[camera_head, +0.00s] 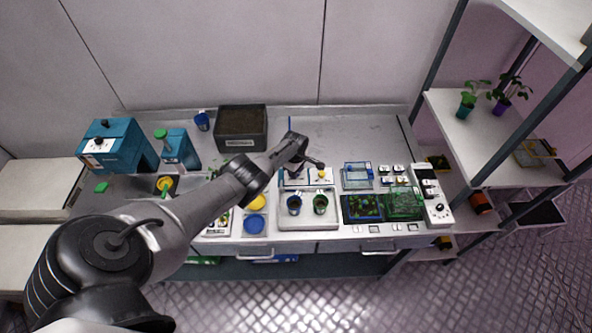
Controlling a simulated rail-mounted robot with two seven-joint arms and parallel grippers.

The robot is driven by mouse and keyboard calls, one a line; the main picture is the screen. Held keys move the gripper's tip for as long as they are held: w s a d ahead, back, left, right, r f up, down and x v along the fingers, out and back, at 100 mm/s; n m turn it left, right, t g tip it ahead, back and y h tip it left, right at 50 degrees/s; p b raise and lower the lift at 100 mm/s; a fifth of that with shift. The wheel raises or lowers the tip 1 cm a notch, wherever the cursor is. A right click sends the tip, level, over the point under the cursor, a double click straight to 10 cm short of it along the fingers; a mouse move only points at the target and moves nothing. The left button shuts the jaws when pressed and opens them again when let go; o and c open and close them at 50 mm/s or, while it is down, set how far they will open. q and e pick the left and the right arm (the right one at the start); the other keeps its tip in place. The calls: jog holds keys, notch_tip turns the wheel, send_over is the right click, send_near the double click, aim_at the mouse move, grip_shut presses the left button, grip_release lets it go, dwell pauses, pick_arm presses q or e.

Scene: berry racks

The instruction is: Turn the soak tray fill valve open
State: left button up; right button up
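My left arm reaches in from the left across the bench. Its dark gripper (305,170) is low over a small white panel (292,184) near the middle of the bench. A small yellow part (321,174), possibly the fill valve's handle, shows on this panel close to the right of the gripper. I cannot tell whether they touch, how the valve is turned, or the finger gap. My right gripper is not in view.
A dark soil box (241,127) stands at the back. A clear blue-edged container (357,176) and two dark-and-green trays (403,204) lie to the right, beside a white control box (436,210). Plant shelves (465,125) stand far right. The back right bench top is clear.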

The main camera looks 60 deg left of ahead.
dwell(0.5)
pick_arm(q)
jog(key=o, duration=0.9)
jog(key=shift+r, duration=0.1)
jog(key=shift+r, duration=0.2)
jog(key=shift+s+r+p, duration=0.15)
jog(key=shift+r+p, duration=3.55)
jog(key=shift+r, duration=2.95)
